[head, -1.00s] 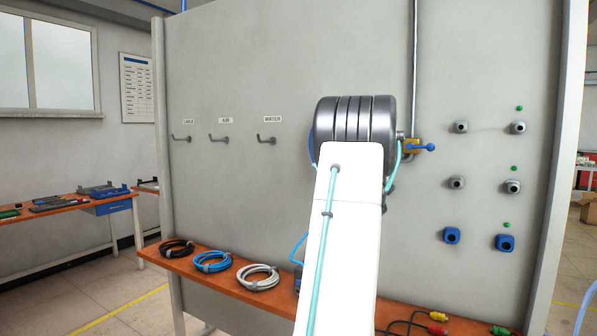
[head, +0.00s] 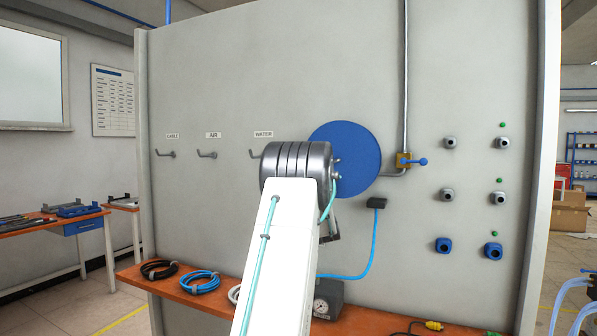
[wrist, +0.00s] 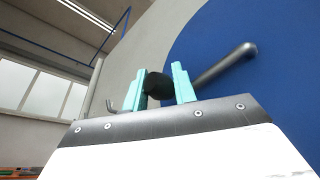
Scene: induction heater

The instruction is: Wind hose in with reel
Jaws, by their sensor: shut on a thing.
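The hose reel is a blue disc (head: 352,158) on the grey wall panel, partly hidden behind my arm. A blue hose (head: 371,245) hangs below it from a dark end piece (head: 377,203) and runs down to the bench. In the wrist view the blue disc (wrist: 215,30) fills the upper right, with a grey crank arm (wrist: 225,64) across it. My gripper (wrist: 161,87) has its teal fingers shut on a black crank knob (wrist: 158,86) at the lower end of that crank. My arm hides the gripper in the head view.
An orange bench (head: 205,299) below the panel holds coiled hoses (head: 201,282) and a gauge box (head: 328,297). A yellow valve with blue handle (head: 410,161) is just right of the reel. Hooks (head: 207,154) and several sockets (head: 450,143) stick out from the panel.

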